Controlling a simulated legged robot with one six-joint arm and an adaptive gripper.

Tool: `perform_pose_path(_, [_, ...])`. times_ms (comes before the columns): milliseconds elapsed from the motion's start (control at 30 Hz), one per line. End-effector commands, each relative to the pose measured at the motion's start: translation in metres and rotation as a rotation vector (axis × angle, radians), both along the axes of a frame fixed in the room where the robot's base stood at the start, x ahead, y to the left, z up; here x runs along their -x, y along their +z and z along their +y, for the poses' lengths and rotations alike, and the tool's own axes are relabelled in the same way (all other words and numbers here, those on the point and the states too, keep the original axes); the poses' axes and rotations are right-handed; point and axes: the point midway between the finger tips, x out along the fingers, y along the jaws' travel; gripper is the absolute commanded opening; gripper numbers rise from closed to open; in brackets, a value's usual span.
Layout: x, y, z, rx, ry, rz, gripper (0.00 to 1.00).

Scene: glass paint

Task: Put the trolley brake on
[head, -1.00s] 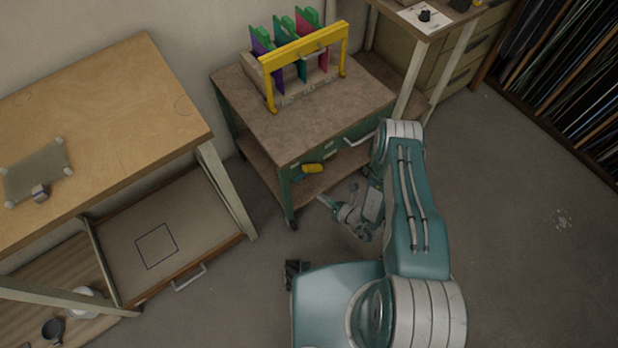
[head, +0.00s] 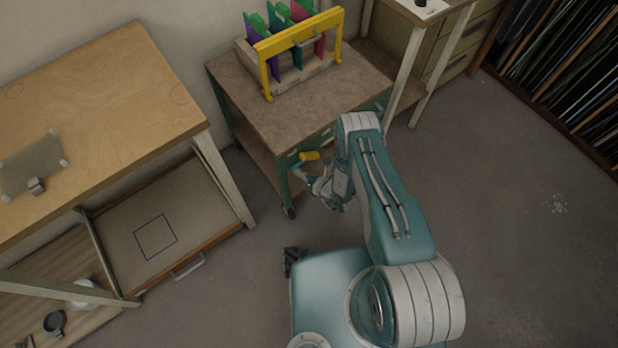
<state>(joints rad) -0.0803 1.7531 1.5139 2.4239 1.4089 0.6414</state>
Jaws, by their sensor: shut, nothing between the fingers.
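The trolley (head: 290,114) is a green-framed cart with a brown top and a lower shelf, standing against the wall. A yellow handle (head: 310,156), possibly the brake lever, shows at its front side, below the top. A caster (head: 290,212) shows at the foot of its front leg. My gripper (head: 299,170) is shut and empty. Its tip is at the trolley's front, close to the yellow handle and just below it. I cannot tell whether they touch. My arm hides part of the trolley's front right side.
A yellow-handled rack (head: 299,36) with coloured panels stands on the trolley. A wooden table (head: 110,120) with an open drawer (head: 190,215) is at the left. A bench (head: 440,20) is behind at the right. The floor (head: 510,220) at the right is clear.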

Motion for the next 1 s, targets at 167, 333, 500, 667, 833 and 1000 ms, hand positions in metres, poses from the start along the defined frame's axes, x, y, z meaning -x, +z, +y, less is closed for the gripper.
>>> perform_pose_path(167, [-0.012, 0.018, -0.011, 0.0, -0.004, -0.003, 0.0])
perform_pose_path(333, [-0.016, 0.028, -0.018, -0.001, -0.003, -0.002, 0.0])
perform_pose_path(500, [-0.016, 0.03, -0.02, 0.001, -0.001, 0.0, 0.0])
perform_pose_path(667, [-0.016, 0.03, -0.02, 0.0, 0.0, 0.0, 0.0])
perform_pose_path(833, [-0.016, 0.031, -0.022, -0.007, -0.001, 0.004, 0.0])
perform_pose_path(1000, [-0.017, 0.033, -0.03, -0.038, -0.002, 0.025, 0.0])
